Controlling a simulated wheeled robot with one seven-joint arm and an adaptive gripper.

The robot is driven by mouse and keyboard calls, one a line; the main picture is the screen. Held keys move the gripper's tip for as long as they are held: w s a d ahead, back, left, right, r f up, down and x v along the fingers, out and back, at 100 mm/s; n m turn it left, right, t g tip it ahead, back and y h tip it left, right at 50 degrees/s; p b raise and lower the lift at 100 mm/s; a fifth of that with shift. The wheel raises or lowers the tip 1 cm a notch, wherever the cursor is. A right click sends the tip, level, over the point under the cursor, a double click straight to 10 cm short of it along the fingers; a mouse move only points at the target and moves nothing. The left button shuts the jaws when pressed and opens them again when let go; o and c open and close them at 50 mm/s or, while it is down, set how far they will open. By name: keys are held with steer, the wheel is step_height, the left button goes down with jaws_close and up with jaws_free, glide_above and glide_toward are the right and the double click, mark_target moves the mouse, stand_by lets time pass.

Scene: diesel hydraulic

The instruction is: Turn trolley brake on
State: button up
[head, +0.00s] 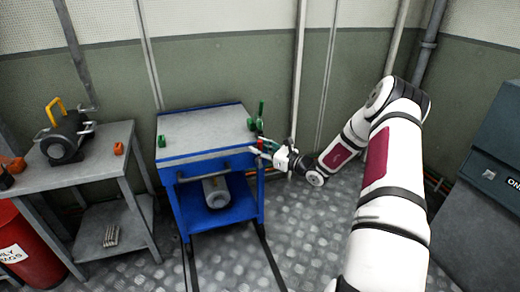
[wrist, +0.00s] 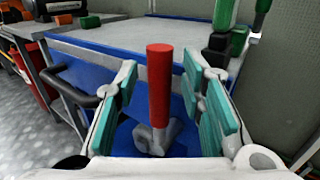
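The blue trolley (head: 207,155) with a grey top stands against the back wall. In the wrist view, a lever with an upright red grip (wrist: 160,85) and a grey metal base (wrist: 155,138) is at the trolley's side, likely the brake. My gripper (head: 265,147) is at the trolley's right front corner. In the wrist view my gripper (wrist: 163,95) is open, with teal pads on either side of the red grip and gaps visible. The lever is barely visible in the head view.
Green objects (head: 256,118) stand on the trolley's right top edge. A black push handle (wrist: 80,98) is left of the lever. A grey cylinder (head: 216,191) lies on the lower shelf. A metal table (head: 100,150) stands left; a dark cabinet (head: 485,180) is right.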

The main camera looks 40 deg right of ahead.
jaws_close()
steer(key=shift+d, duration=0.1)
steer(key=s+d+f+m+t+h+b, duration=0.2)
steer(key=d+f+m+t+h, duration=0.3)
steer(key=m, duration=1.2)
steer(key=shift+s+d+f+m+t+h+b, duration=0.15)
steer(key=shift+d+f+m+t+h+b, duration=0.2)
steer(key=shift+d+t+h+b, duration=0.55)
steer(key=shift+d+h, duration=0.3)
steer(key=shift+d, duration=0.05)
steer(key=shift+f, duration=0.1)
